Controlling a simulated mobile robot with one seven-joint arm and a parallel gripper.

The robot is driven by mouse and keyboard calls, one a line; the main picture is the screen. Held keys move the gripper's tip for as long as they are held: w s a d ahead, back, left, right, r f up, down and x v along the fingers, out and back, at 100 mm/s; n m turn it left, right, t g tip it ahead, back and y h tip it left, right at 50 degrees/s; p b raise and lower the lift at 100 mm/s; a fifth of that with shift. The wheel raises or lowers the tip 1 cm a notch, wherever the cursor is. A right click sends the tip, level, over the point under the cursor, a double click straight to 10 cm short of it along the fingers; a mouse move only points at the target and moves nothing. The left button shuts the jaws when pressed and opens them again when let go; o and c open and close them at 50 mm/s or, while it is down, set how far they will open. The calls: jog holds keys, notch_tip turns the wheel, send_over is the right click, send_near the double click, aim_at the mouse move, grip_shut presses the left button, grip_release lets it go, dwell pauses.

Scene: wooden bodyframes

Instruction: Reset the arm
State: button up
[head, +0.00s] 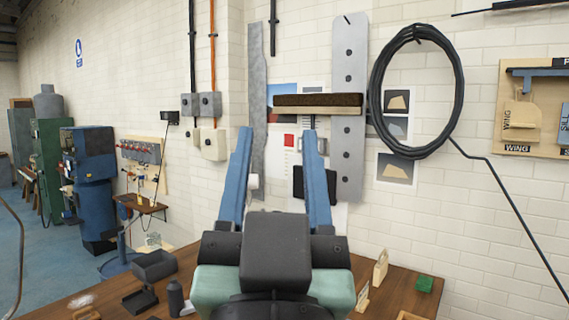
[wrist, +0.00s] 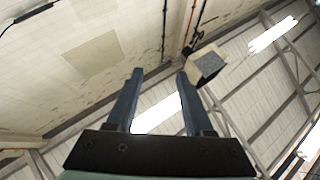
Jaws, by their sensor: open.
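My gripper (head: 276,146) is raised in front of the white brick wall in the head view, its two blue fingers pointing up and spread apart. It is open, and nothing is between the fingers. In the wrist view my gripper (wrist: 158,75) points toward the ceiling, with the fingers apart and empty. My dark wrist block hides part of the workbench in the head view.
The wooden workbench (head: 401,290) below holds a grey bin (head: 154,266), a dark bottle (head: 175,298) and a green block (head: 424,283). A coiled black hose (head: 376,95) and a brush (head: 318,104) are on the wall. Blue machinery (head: 92,185) stands at left.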

jog(key=s+r+t, duration=0.2)
jog(key=s+r, duration=0.2)
jog(key=r, duration=0.1)
jog(key=shift+s+d+n, duration=0.25)
jog(key=shift+d+n, duration=0.05)
jog(key=shift+n, duration=0.1)
notch_tip(320, 180, down, 5)
jog(key=b, duration=0.5)
jog(key=shift+f, duration=0.15)
